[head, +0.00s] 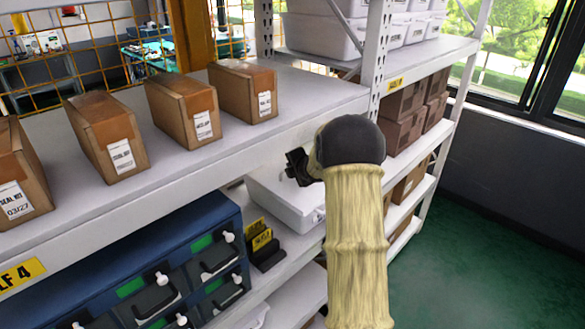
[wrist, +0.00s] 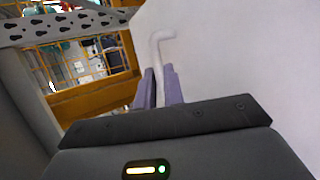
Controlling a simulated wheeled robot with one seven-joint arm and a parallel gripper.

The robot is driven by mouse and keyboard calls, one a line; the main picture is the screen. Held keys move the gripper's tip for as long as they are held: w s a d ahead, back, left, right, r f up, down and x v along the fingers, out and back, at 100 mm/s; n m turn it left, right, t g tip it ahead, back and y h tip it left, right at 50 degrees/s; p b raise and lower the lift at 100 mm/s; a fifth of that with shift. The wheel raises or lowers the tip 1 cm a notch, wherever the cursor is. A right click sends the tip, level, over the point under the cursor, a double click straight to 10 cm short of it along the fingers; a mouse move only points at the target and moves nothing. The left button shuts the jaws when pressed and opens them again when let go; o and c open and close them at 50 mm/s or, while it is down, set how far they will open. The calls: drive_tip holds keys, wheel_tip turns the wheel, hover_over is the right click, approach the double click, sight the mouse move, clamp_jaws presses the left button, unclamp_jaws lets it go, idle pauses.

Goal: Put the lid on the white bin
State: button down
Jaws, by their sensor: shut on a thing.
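My gripper (head: 299,166) is at the front edge of the upper shelf, just above a white bin (head: 283,204) on the shelf below. In the wrist view its two fingers (wrist: 160,86) are shut on a thin white bent handle (wrist: 157,48). The handle curves toward a broad, plain white surface (wrist: 235,60) that fills the right side; this looks like the lid, but its edges are not visible. In the head view my arm and the upper shelf hide part of the bin, and I cannot tell the lid from the bin's top.
Several brown cartons (head: 183,110) stand on the upper shelf (head: 310,105). A blue drawer cabinet (head: 150,262) and small black-and-yellow items (head: 262,243) stand left of the bin. A perforated upright (head: 374,60) rises behind my gripper. Green floor (head: 480,245) is clear at right.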

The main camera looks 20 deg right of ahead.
drive_tip(key=c, duration=1.4)
unclamp_jaws()
drive_tip(key=shift+c, duration=0.2)
drive_tip(key=shift+s+r, duration=0.1)
drive_tip(key=v, duration=1.7)
